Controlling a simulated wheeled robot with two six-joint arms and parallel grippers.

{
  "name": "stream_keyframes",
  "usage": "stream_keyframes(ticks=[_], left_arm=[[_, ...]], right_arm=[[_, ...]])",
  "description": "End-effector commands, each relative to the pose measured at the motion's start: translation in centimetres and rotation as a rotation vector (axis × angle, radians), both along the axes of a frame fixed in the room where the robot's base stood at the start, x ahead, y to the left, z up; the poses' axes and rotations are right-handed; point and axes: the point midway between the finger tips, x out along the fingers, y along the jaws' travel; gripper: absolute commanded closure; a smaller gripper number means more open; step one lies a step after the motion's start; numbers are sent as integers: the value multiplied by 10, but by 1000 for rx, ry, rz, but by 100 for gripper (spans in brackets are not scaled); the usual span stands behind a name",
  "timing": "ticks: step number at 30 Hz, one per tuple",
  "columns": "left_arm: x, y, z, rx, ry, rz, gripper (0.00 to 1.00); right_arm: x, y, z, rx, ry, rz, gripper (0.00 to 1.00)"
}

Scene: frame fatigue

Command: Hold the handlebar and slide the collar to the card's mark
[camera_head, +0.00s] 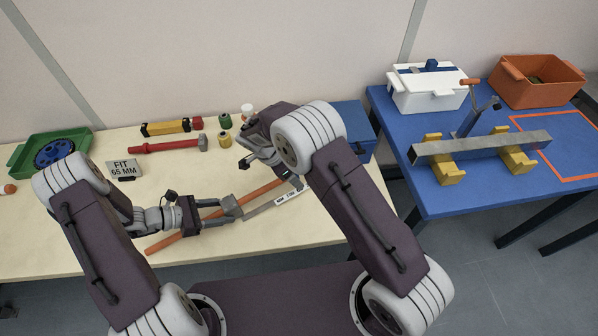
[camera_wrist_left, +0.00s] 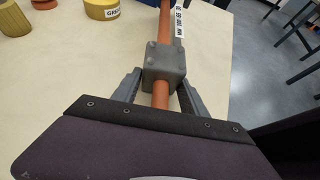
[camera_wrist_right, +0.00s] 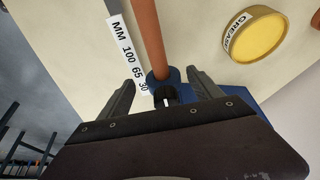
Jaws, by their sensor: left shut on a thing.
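The orange handlebar (camera_head: 168,242) lies slanted across the cream table. A grey block collar (camera_wrist_left: 165,60) sits around it. My left gripper (camera_wrist_left: 160,84) is shut on the collar, a finger at each side. A white scale strip (camera_head: 278,203) lies along the bar beyond the collar; its marks 100, 65 and 30 show in the right wrist view (camera_wrist_right: 130,58). The grey card (camera_head: 124,170) reads "FIT 65 MM". My right gripper (camera_wrist_right: 161,78) is open around a blue ring with a black knob (camera_wrist_right: 166,95) at the bar's other end, with gaps beside its fingers.
A green tray with a blue wheel (camera_head: 55,153), a red hammer (camera_head: 170,145) and small yellow and green pots stand behind. A yellow-lidded grease tin (camera_wrist_right: 256,35) stands beside the bar. The blue table at right carries a grey beam (camera_head: 480,147) on yellow supports.

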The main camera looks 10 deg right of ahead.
Motion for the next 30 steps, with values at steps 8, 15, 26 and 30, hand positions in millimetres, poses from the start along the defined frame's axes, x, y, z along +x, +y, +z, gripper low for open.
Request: stream_keyframes(ticks=[8, 15, 26, 30], left_arm=[[-2, 1, -6, 8, 6, 0, 72], [-2, 1, -6, 9, 6, -2, 72], [-3, 0, -6, 8, 7, -3, 72], [-3, 0, -6, 8, 7, -4, 72]], right_arm=[[1, 1, -1, 2, -3, 1, 25], [-2, 10, 22, 5, -7, 0, 25], [-8, 24, 60, 5, -6, 1, 25], [-9, 25, 63, 4, -4, 0, 25]])
